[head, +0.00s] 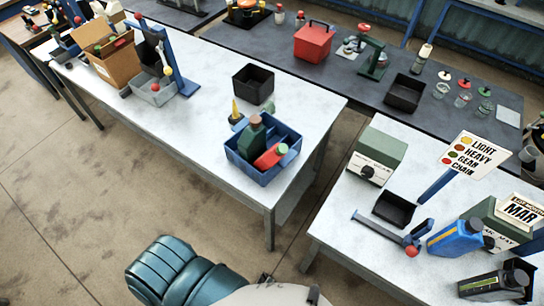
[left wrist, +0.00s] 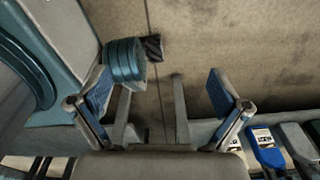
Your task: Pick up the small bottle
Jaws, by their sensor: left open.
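In the head view a dark green bottle (head: 252,135) stands upright in a blue crate (head: 247,167), with a red bottle (head: 270,157) leaning beside it. A slim bottle with a yellow tip (head: 236,112) stands just behind the crate. A pale bottle with a dark cap (head: 422,57) stands on the back table. I cannot tell which one is the small bottle. My left gripper (left wrist: 160,92) is open and empty in the left wrist view, over bare floor. Neither gripper shows in the head view.
A black bin (head: 253,84) sits behind the crate on the white table (head: 200,110). The right table holds a scale (head: 377,157), a black tray (head: 394,208), a sign (head: 476,150) and a blue can (head: 455,240). Bare floor (head: 90,190) lies in front.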

